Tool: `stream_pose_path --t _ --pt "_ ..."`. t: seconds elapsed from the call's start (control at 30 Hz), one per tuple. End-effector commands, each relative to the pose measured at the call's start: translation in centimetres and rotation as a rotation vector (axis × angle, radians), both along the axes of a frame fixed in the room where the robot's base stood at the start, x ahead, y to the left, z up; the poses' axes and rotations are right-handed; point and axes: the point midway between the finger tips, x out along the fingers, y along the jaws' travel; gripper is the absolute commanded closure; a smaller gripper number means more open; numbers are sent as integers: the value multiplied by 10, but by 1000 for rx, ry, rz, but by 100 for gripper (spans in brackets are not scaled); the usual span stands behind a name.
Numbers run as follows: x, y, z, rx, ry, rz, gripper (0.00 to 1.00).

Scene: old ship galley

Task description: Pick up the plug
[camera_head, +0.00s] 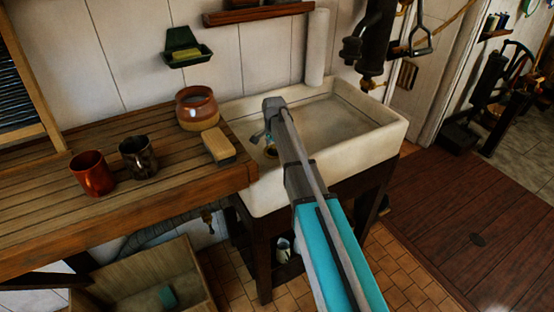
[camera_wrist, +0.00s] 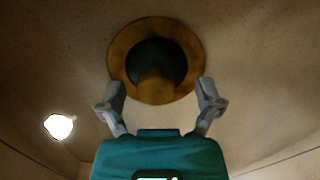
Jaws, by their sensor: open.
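The plug (camera_wrist: 156,88) shows in the wrist view as a dark round piece with a brownish knob, inside a brass-coloured ring (camera_wrist: 122,50) on the sink floor. I cannot tell plug and drain fully apart. My gripper (camera_wrist: 161,87) is open and empty, its two fingers spread on either side of the knob at the ring's near edge. I cannot tell whether they touch anything. In the head view my gripper (camera_head: 267,138) reaches down into the left part of the white sink (camera_head: 375,140). A small brownish bit of the ring (camera_head: 271,152) shows beside it.
The sink's walls surround my gripper. A wooden counter (camera_head: 100,215) on the left bears a sponge or brush (camera_head: 218,147), a brown pot (camera_head: 197,108), a red mug (camera_head: 92,174) and a dark mug (camera_head: 138,157). A white roll (camera_head: 317,48) stands behind the sink. The sink's right part is clear.

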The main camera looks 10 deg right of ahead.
Motion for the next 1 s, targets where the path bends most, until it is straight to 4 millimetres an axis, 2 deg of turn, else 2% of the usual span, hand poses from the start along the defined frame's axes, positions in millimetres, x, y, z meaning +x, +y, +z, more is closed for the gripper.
stream_pose_path --t 0.6,0.67,1.0 --pt "0 0 -1 0 0 0 20" --pt "0 0 -1 0 0 0 29" --pt "0 1 -1 0 0 0 92"
